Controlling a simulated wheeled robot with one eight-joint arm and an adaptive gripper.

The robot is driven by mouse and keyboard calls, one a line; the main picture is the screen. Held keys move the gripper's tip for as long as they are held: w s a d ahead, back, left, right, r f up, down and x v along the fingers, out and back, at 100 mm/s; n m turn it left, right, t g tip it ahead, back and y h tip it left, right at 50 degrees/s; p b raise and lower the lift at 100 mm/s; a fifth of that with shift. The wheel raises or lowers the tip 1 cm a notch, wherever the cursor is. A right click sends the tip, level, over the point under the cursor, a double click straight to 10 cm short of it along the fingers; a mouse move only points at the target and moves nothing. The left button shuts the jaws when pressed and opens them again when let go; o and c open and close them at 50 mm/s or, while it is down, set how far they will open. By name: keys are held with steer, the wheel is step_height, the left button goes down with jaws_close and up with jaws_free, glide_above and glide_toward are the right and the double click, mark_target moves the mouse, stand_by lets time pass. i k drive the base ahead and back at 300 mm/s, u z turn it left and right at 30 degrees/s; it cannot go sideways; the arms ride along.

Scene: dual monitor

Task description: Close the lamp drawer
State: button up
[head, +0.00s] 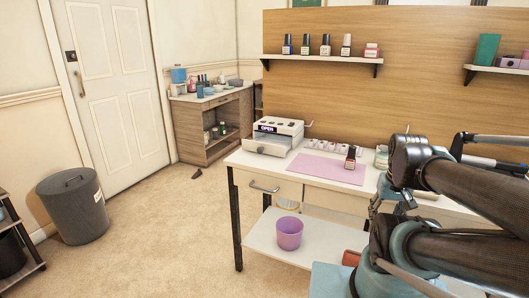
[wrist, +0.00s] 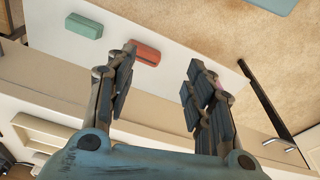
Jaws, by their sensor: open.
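The white lamp (head: 284,127) stands on the table's back left corner in the head view, with "OPEN" on its dark display. Its drawer (head: 267,145) appears pulled out at the front, with a small dark knob on its face. My gripper (wrist: 160,75) is open and empty in the wrist view, its two dark fingers spread apart over the white lower shelf. My arm fills the right side of the head view, well right of the lamp, and I cannot make out the fingertips there. The lamp is not recognisable in the wrist view.
The table (head: 312,190) holds a pink mat (head: 325,169) and a dark bottle (head: 351,158). A purple cup (head: 289,233) stands on the lower shelf. The wrist view shows a teal block (wrist: 84,25) and a red block (wrist: 146,53).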

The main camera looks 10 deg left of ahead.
mark_target(273, 147)
steer(key=z, duration=1.15)
steer(key=k, duration=0.8)
steer(key=u, duration=0.95)
steer(key=i, duration=0.5)
steer(key=z, duration=0.05)
